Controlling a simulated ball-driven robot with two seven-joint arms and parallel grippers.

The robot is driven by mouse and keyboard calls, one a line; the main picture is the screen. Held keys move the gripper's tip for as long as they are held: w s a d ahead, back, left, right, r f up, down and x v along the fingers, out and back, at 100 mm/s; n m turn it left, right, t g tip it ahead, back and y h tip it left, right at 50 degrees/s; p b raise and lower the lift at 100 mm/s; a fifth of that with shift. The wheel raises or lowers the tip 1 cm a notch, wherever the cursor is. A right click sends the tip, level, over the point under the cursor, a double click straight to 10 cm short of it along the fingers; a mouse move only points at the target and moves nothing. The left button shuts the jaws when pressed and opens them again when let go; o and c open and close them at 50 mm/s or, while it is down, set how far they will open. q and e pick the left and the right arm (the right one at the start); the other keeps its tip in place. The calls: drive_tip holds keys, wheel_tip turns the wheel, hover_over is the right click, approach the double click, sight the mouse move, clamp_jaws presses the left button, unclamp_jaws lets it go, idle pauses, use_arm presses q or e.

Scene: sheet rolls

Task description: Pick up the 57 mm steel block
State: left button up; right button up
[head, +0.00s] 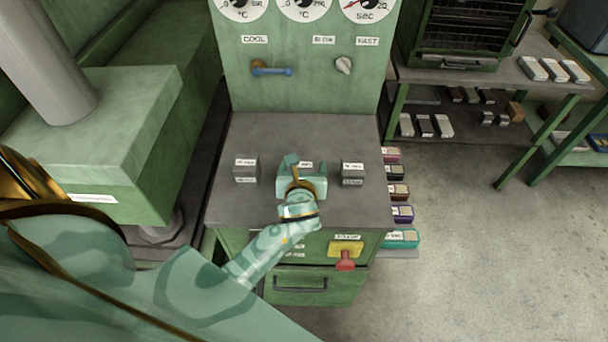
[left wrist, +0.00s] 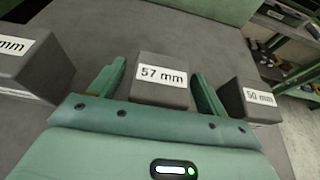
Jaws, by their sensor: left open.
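The 57 mm steel block (left wrist: 160,88) is a dark grey block with a white label reading "57 mm". In the left wrist view it stands between the two open fingers of my left gripper (left wrist: 158,85), with a small gap at each side. In the head view my left gripper (head: 303,172) is over the middle block and hides most of it; only its label (head: 306,165) shows. Whether the fingers touch the block cannot be told from the head view. My right gripper is not in view.
A 50 mm block (left wrist: 255,100) stands to the right and another labelled block (left wrist: 25,65) to the left, both close to the fingers. All stand on a grey bench top (head: 290,130). A control panel (head: 305,60) rises behind. A red knob (head: 345,262) is on the front.

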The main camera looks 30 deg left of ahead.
use_arm(q)
drive_tip(key=shift+r, duration=0.15)
clamp_jaws()
drive_tip(key=shift+r, duration=0.1)
